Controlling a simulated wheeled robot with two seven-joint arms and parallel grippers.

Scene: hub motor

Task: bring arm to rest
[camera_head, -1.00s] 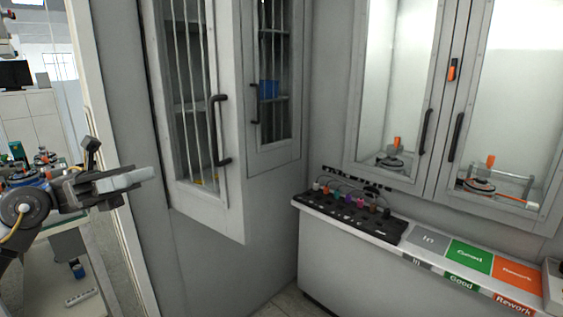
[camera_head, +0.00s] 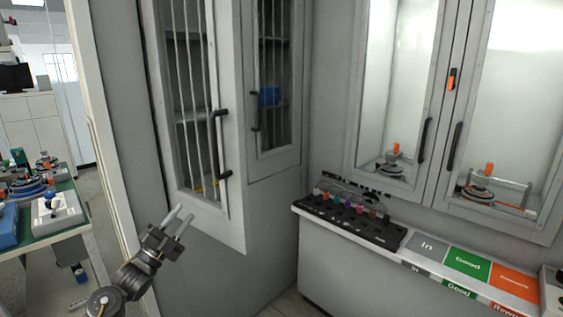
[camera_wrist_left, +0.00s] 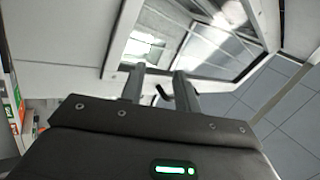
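My left gripper (camera_head: 179,221) comes in from the lower left in the head view. Its two pale fingers are spread apart with nothing between them, pointing up and right in front of the grey cabinet (camera_head: 225,232). In the left wrist view, the two fingers (camera_wrist_left: 158,85) also stand apart and empty, with a glazed, light-framed panel beyond them. My right gripper is in neither view.
The barred cabinet door has a black handle (camera_head: 219,145). On the right, a counter carries a black connector strip (camera_head: 350,222) and In, Good and Rework labels (camera_head: 467,262) below glass-fronted cabinets. A green-topped workbench (camera_head: 66,226) stands at the left.

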